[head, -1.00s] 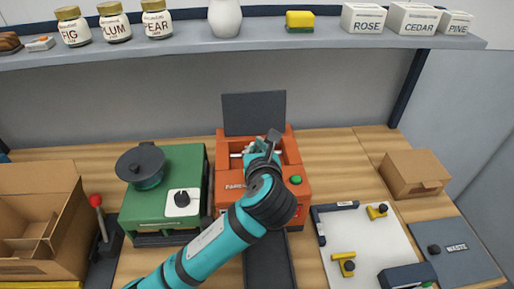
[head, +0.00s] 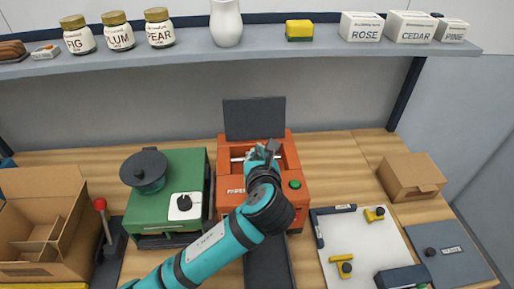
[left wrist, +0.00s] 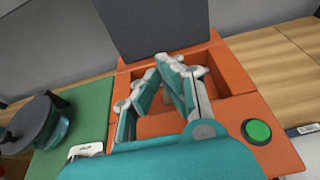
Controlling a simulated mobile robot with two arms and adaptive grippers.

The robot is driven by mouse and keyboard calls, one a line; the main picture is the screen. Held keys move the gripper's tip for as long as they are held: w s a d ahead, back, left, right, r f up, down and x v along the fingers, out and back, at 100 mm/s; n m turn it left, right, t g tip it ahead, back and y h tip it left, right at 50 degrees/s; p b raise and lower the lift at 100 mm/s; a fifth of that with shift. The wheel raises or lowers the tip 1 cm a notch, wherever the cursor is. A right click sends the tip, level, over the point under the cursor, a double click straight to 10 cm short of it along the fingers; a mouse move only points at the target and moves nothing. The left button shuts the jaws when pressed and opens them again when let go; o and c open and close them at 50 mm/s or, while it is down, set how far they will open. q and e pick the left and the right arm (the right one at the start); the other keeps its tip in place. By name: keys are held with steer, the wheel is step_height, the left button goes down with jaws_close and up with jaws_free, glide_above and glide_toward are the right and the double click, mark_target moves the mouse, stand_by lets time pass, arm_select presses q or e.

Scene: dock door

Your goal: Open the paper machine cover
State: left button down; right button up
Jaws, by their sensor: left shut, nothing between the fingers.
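The orange paper machine (head: 291,205) stands on the wooden bench, with a green button on its front right. Its dark grey cover (head: 254,118) stands upright at the back, and the bay below is open. In the left wrist view the cover (left wrist: 160,22) rises behind the open orange bay (left wrist: 232,82). My left gripper (head: 266,150) is over the bay, in front of the cover and apart from it. In the left wrist view my left gripper (left wrist: 170,62) is shut and empty, its fingertips together. My arm hides part of the machine's front. My right gripper is out of view.
A green machine (head: 163,210) with a dark round top stands close on the left. A red-knobbed lever (head: 105,222) and an open cardboard box (head: 45,215) are further left. On the right are a white board (head: 365,245) and a closed carton (head: 411,177). A shelf (head: 270,52) runs above.

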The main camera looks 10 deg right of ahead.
arm_select(q)
steer(key=shift+s, duration=0.15)
steer(key=v, duration=1.1)
steer(key=shift+s, duration=0.35)
steer(key=shift+r, duration=0.1)
